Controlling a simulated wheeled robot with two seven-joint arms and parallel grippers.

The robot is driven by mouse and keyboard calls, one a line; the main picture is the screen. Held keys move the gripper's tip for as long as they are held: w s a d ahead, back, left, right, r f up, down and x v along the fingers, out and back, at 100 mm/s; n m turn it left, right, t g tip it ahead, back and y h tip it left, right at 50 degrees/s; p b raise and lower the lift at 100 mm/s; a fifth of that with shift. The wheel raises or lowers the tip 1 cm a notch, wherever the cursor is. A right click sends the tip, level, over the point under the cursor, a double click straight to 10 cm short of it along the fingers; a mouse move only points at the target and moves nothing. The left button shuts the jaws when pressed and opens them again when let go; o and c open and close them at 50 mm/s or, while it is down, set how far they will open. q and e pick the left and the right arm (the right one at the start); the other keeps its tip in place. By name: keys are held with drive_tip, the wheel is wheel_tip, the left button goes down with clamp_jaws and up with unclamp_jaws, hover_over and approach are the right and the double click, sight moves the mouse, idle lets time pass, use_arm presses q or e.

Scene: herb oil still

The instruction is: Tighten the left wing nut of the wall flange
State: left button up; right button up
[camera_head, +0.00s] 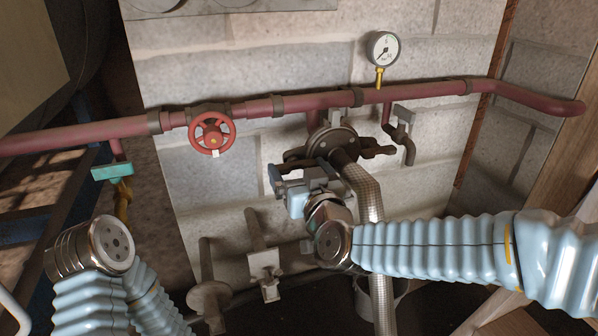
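The wall flange (337,135) is a dark round plate on the brick wall below the red pipe, with a braided metal hose (366,190) coming out of it. A dark wing nut (376,149) sticks out on its right side. Dark metal at its left side, where the left wing nut sits, is partly covered by my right gripper (284,172). That gripper is at the flange's lower left, close to the nut. I cannot tell whether its fingers touch or grip it. My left arm is at the lower left, its gripper out of view.
The red pipe (320,100) crosses the wall, with a red handwheel (212,133) and a pressure gauge (383,48). A teal-handled tap (112,172) hangs at left. Metal fittings (264,262) stick out below the flange. A wooden post (545,160) stands at right.

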drive_tip(key=shift+o, duration=0.3)
drive_tip(key=b+v, duration=0.2)
drive_tip(key=v, duration=1.1)
drive_tip(key=shift+s, duration=0.35)
drive_tip(key=shift+d, duration=0.1)
drive_tip(key=shift+c, duration=0.5)
idle(0.9)
